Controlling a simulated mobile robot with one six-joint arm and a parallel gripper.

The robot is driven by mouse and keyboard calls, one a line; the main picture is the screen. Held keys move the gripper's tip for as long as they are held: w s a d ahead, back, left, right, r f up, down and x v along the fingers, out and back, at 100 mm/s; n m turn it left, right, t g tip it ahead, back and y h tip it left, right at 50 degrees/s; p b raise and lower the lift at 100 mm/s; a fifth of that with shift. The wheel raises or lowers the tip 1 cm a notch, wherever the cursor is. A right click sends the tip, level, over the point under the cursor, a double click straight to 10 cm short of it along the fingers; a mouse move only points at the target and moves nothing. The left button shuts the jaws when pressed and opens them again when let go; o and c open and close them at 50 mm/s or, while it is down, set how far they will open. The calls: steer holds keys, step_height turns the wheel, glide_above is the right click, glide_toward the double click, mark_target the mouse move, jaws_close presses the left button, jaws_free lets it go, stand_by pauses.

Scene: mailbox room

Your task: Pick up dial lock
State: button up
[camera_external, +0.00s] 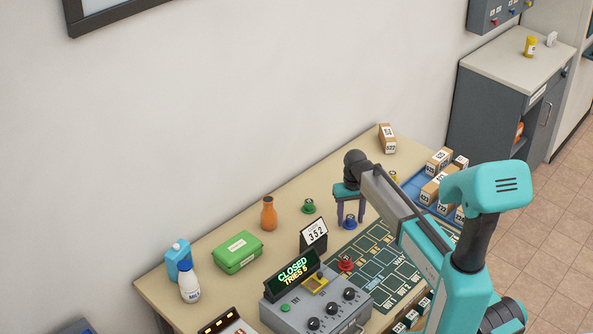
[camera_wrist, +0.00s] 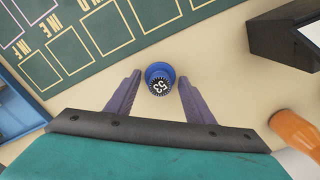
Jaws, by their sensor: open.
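A round blue dial lock (camera_external: 350,222) with a black numbered face stands on the beige table. In the wrist view the blue dial lock (camera_wrist: 158,68) shows from above, its face reading 53. My gripper (camera_external: 349,212) points down over it. In the wrist view my gripper (camera_wrist: 159,77) has its two purple fingers apart, one on each side of the lock, with a visible gap to each. Whether the fingertips are level with the lock is hard to tell. A similar green piece (camera_external: 308,205) and red piece (camera_external: 345,265) stand nearby.
A blue tray (camera_external: 425,190) with several boxes is at the right.

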mark_target(347, 214)
steer(key=shift+c, duration=0.2)
stand_by(0.4)
steer(key=c, duration=0.8)
steer(key=shift+r+b, duration=0.9)
steer(key=shift+r, duration=0.8)
steer(key=s+d+b, duration=0.1)
steer(key=s+d, duration=0.1)
steer(key=s, duration=0.3)
steer(key=s+d+r+b, duration=0.1)
steer(key=s+d, duration=0.1)
steer(key=s, duration=0.3)
steer(key=s+d+b, duration=0.1)
steer(key=s, duration=0.4)
steer(key=shift+d+r+b, duration=0.25)
steer(key=shift+d+b, duration=0.15)
